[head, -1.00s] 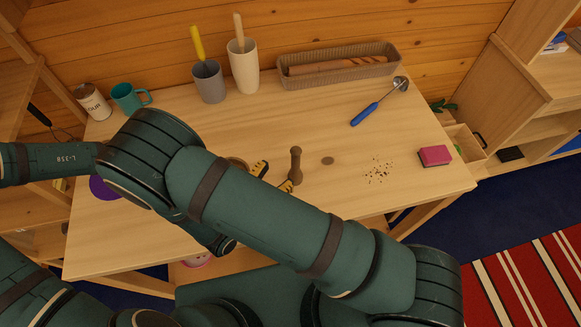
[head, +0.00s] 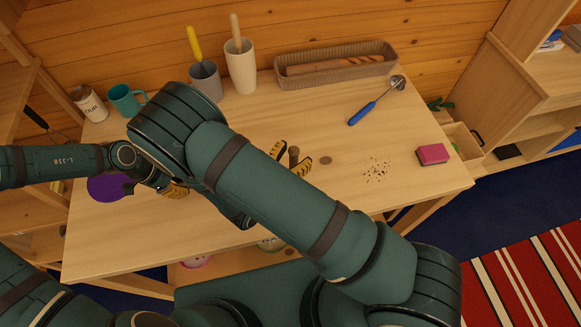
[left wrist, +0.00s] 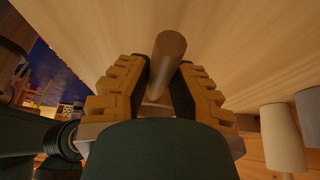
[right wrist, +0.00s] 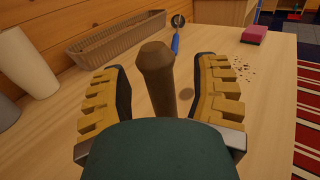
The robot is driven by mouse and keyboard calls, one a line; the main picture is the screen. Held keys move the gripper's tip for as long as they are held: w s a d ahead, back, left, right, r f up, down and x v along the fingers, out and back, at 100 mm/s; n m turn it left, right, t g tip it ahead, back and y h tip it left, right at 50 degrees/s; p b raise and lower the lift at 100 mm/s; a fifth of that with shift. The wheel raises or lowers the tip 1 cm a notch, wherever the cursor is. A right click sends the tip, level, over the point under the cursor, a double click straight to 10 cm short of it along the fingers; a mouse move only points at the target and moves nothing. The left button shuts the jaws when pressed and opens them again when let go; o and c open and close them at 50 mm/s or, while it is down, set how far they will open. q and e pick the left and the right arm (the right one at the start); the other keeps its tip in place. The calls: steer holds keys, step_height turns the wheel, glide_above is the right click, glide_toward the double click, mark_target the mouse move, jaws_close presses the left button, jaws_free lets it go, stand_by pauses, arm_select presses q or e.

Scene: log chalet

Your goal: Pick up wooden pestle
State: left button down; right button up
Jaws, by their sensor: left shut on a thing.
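The wooden pestle (head: 294,154) stands upright on the table, partly hidden by my right arm in the head view. My right gripper (head: 291,159) is open, with its fingers on either side of it. In the right wrist view the pestle (right wrist: 156,75), dark brown with a rounded top, stands between the spread fingers of the right gripper (right wrist: 160,100), with a gap on each side. My left gripper (head: 175,190) is at the left of the table. In the left wrist view the left gripper (left wrist: 158,90) is shut on a plain brown wooden rod (left wrist: 167,62).
At the back stand a can (head: 89,103), a teal mug (head: 126,99), a grey cup (head: 206,82), a pale cup (head: 241,70) and a basket (head: 338,68). A blue-handled scoop (head: 370,107), pink sponge (head: 433,154) and crumbs (head: 376,170) lie right. A purple disc (head: 105,187) lies left.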

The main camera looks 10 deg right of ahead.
jaws_close()
